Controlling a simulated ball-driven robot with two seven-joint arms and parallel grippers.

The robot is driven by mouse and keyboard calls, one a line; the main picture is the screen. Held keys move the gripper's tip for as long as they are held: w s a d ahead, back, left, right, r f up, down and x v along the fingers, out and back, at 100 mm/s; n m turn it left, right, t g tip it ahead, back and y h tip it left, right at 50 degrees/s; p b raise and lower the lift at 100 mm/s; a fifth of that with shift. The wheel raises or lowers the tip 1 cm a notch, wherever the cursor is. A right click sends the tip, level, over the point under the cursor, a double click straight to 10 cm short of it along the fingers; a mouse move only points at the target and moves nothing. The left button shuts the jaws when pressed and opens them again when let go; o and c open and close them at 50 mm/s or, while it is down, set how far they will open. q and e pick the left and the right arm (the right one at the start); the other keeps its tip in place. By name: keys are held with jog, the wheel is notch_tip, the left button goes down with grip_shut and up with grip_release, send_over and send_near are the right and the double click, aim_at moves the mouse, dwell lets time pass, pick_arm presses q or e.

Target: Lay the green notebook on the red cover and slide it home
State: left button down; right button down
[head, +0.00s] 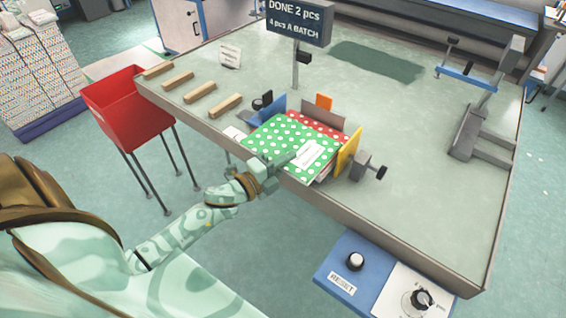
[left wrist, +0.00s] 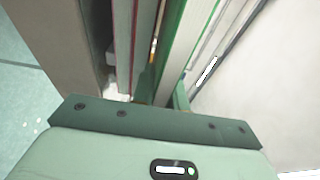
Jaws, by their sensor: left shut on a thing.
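The green notebook (head: 272,136) has white dots and a white label. It lies over the red cover (head: 333,133), which is dotted too and shows only along the far right side, so the notebook sits offset toward the table's front edge. My left gripper (head: 284,163) is shut on the notebook's near edge. In the left wrist view the notebook's green edge (left wrist: 187,45) runs up from the jaws, with pale page edges beside it and a thin red edge to the left. The fingertips are mostly hidden. My right gripper is not in view.
A blue stop (head: 272,107), an orange tab (head: 324,102), a grey plate (head: 322,116) and a yellow stop (head: 348,152) surround the stack. A sign post (head: 296,72) stands behind. Wooden blocks (head: 201,93) lie left.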

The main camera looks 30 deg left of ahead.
pick_arm(q)
jog(key=shift+f+b, duration=0.3)
jog(key=shift+b, duration=0.05)
dwell(0.8)
jog(key=c, duration=1.3)
grip_release()
jog(key=shift+f, duration=0.2)
jog(key=shift+s, duration=0.1)
jog(key=shift+s+d+p+v, duration=0.1)
jog(key=shift+d+v, duration=0.25)
jog(key=shift+v, duration=1.25)
jog(key=shift+s+d+p+v, duration=0.1)
jog(key=shift+d+v, duration=0.2)
jog(key=shift+v, duration=1.3)
jog(key=shift+s+d+p+v, duration=0.1)
jog(key=shift+d+v, duration=0.25)
jog(key=shift+v, duration=1.25)
